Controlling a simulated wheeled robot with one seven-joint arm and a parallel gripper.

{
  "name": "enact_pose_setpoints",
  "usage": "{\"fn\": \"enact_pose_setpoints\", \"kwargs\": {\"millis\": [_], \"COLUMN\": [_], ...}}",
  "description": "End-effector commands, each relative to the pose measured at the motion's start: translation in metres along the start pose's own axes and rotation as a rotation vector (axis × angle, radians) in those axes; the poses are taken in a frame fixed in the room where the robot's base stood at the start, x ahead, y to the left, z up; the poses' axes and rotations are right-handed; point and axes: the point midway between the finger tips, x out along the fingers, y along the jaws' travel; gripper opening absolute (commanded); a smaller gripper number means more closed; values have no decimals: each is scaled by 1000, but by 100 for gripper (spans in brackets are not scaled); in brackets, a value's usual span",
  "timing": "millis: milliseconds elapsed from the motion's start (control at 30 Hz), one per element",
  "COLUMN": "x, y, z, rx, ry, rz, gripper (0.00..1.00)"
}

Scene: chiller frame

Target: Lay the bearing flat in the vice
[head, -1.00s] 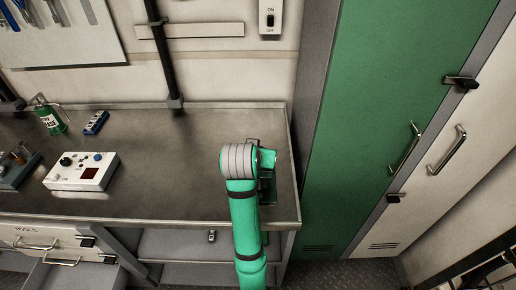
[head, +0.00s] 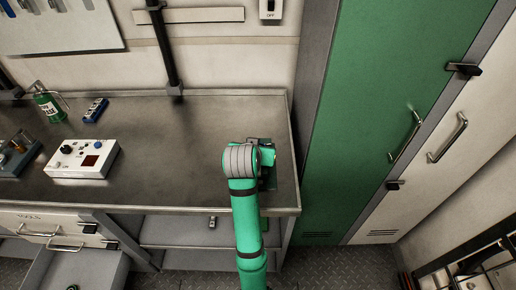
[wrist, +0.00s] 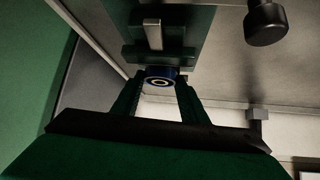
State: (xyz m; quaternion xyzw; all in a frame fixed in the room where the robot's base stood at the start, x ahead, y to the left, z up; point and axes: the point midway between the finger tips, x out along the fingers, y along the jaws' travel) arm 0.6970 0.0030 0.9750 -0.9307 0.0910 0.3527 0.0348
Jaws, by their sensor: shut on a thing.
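In the wrist view my gripper (wrist: 160,95) is shut on the bearing (wrist: 160,83), a small ring with a blue edge and a pale face, held at the fingertips. The dark green vice (wrist: 133,53) lies just beyond the bearing, with a pale grey bar across its middle. The bearing appears close to the vice's near side; whether they touch I cannot tell. In the head view my arm covers the gripper and the bearing. Only a dark edge of the vice (head: 270,181) shows beside my wrist, at the right end of the bench.
The steel bench (head: 180,140) is clear left of my arm. A white control box (head: 82,158), a green bottle (head: 48,105) and a blue item (head: 95,110) stand further left. A green locker (head: 385,90) rises close on the right. A drawer (head: 85,272) is open below.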

Motion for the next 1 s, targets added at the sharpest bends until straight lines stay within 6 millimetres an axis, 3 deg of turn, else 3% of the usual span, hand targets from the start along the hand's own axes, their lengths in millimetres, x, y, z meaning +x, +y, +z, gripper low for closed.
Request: {"fn": "enact_pose_setpoints", "kwargs": {"millis": [1000], "x": [12], "y": [1], "z": [14], "rx": [1], "ry": [-7], "rz": [3], "gripper": [10]}}
